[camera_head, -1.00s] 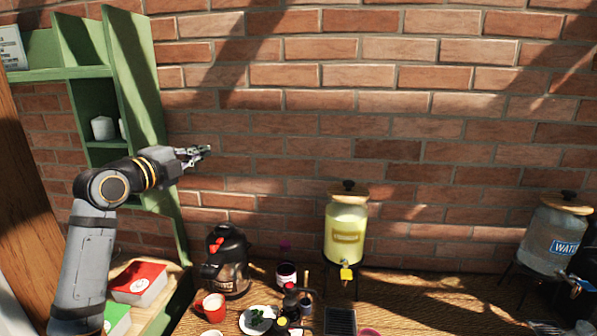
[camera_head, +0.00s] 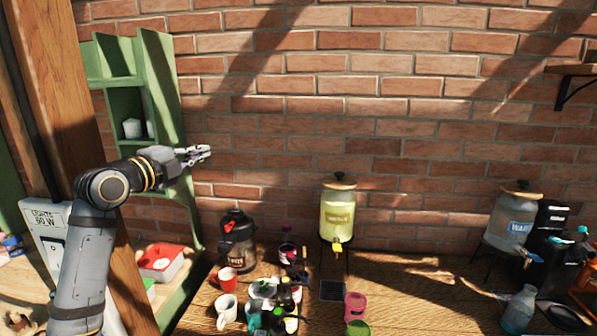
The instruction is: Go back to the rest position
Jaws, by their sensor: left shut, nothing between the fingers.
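My left gripper (camera_head: 196,155) is raised in front of the brick wall at the left, beside the green shelf. Its fingers are closed with nothing between them, and it is apart from everything on the table. My left arm rises from the lower left edge of the view. My right gripper is not in view.
The wooden table (camera_head: 405,290) holds a black coffee pot (camera_head: 237,240), a red mug (camera_head: 227,280), a white mug (camera_head: 226,311), several bottles, a yellow drink dispenser (camera_head: 338,212), a pink cup (camera_head: 355,305) and a water dispenser (camera_head: 512,222). A green shelf (camera_head: 165,95) stands at the left.

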